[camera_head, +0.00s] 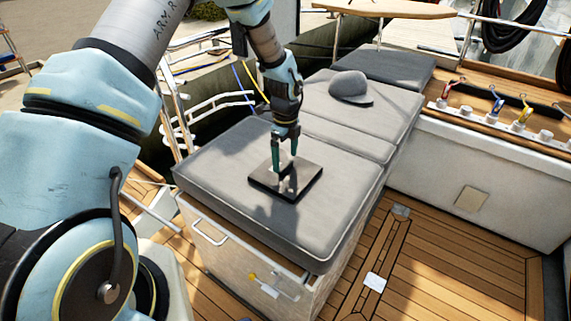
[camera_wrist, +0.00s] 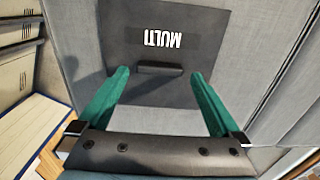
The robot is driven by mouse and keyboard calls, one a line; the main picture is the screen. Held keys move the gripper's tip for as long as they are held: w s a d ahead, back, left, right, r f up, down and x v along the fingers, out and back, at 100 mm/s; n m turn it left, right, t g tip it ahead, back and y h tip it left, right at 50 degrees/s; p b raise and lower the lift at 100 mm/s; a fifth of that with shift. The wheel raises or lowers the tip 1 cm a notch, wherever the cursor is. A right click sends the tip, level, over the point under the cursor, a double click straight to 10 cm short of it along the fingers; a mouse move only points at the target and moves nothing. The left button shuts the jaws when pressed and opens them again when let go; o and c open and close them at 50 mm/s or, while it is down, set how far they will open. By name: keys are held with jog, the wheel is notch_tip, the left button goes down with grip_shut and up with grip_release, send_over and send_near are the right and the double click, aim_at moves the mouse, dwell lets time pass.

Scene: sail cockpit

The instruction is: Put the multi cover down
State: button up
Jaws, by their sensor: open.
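The multi cover (camera_head: 305,177) is a dark, flat square plate lying on the grey cushion (camera_head: 225,165). In the wrist view the cover (camera_wrist: 180,88) shows the word "MULTI" upside down and a small dark handle (camera_wrist: 160,68) near its middle. My gripper (camera_head: 284,168) is over the cover, pointing down. In the wrist view my gripper (camera_wrist: 158,88) has its green fingers spread wide, with the handle beyond and between them. Nothing is held. Whether the fingertips touch the cover cannot be told.
A grey cap (camera_head: 350,88) lies on the cushion further back. A bench with coloured levers (camera_head: 497,100) stands at the right. A white card-like item (camera_head: 375,282) lies on the wooden deck (camera_head: 440,260). A metal rail (camera_head: 195,115) runs along the cushion's left.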

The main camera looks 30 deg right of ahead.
aim_at(285, 166)
notch_tip(285, 166, up, 10)
jog(key=b, duration=0.2)
jog(key=shift+f, duration=0.25)
jog(key=w+a+r+n, duration=0.1)
jog(key=a+r+n, duration=0.2)
jog(key=a+n, duration=0.6)
jog(key=a+r+n, duration=0.3)
jog(key=a+n, duration=0.3)
jog(key=a, duration=0.7)
jog(key=s+a+r+n, duration=0.1)
jog(key=s+a+n, duration=0.3)
jog(key=a+n, duration=0.3)
jog(key=s+a+r+n+t, duration=0.1)
jog(key=s+a+n, duration=0.3)
jog(key=a+n, duration=0.3)
jog(key=shift+s+a+t, duration=0.15)
jog(key=shift+a+t, duration=0.15)
jog(key=shift+a, duration=0.1)
jog(key=shift+r, duration=0.1)
